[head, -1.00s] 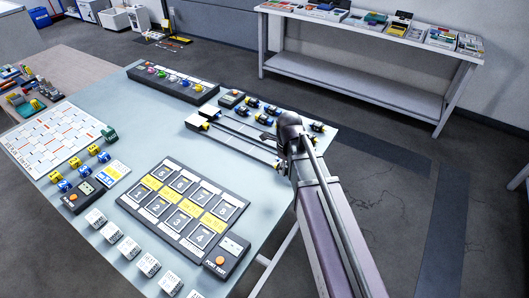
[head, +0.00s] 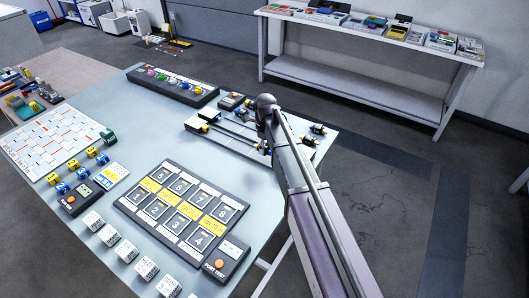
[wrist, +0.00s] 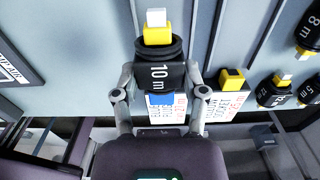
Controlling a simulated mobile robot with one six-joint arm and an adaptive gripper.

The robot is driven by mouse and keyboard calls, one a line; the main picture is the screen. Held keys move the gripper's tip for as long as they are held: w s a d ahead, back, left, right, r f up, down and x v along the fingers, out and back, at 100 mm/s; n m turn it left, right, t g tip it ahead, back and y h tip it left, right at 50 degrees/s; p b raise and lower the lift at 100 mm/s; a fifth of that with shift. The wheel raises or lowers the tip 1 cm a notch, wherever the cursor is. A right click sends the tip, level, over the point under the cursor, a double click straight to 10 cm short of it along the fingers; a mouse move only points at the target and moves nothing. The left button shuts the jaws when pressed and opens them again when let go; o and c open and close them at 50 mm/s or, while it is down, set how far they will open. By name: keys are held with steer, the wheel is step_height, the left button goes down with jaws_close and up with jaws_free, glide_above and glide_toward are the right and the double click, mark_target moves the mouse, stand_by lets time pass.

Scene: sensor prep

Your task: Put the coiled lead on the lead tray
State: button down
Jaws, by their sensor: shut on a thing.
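In the wrist view, my gripper (wrist: 160,90) is shut on a black coiled lead (wrist: 160,74) marked "10 m". The lead has a yellow plug with a white tip, pointing up in the picture. A grey board with long dark lanes (head: 222,135) lies at the back right of the table, and my gripper is over or close to it. I cannot tell whether this board is the lead tray, or whether the held lead touches a surface.
Other black leads with yellow plugs (wrist: 272,96) stand at the right in the wrist view. A dark numbered panel (head: 182,212), a long dark box with coloured knobs (head: 172,86) and white cubes (head: 115,250) occupy the table (head: 75,205). A side bench (head: 365,30) stands behind.

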steer(key=shift+w+a+f, duration=0.2)
steer(key=shift+w+a, duration=0.15)
steer(key=shift+w, duration=0.3)
steer(key=shift+s+f+b, duration=0.1)
steer(key=shift+f+b, duration=1.5)
steer(key=shift+b, duration=0.25)
steer(key=shift+f, duration=0.1)
steer(key=shift+c, duration=0.7)
jaws_free()
step_height(320, 180, up, 12)
steer(key=p, duration=1.2)
